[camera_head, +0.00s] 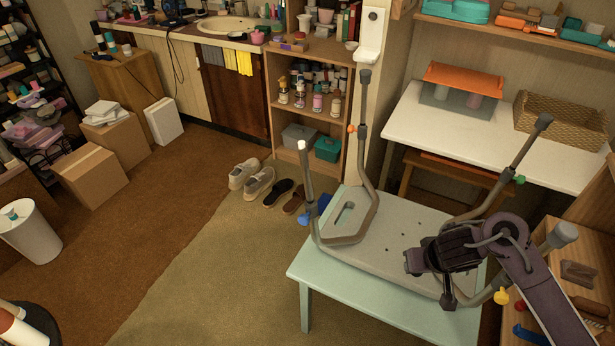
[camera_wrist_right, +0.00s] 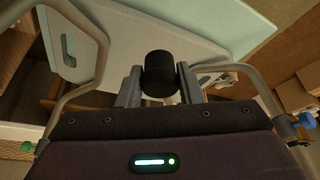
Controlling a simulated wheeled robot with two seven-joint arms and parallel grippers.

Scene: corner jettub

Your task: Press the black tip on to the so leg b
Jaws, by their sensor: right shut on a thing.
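A grey stool or chair frame (camera_head: 395,245) lies upside down with its legs up. Its front-left leg (camera_head: 306,180) has a bare white end and a blue clip (camera_head: 316,212). The other legs end in dark grey tips; no leg is visibly labelled b. My right gripper (camera_head: 412,262) is over the upturned seat, right of the bare leg and apart from it. In the right wrist view, the gripper (camera_wrist_right: 160,88) is shut on the black tip (camera_wrist_right: 160,70), held between its two fingers. The tip cannot be made out clearly in the head view. My left gripper is not in view.
The frame rests on a pale green table (camera_head: 325,268). Orange (camera_head: 351,128), green (camera_head: 520,179) and yellow (camera_head: 501,297) clips sit on the other legs. A white desk (camera_head: 440,125) stands behind, a wooden shelf at right.

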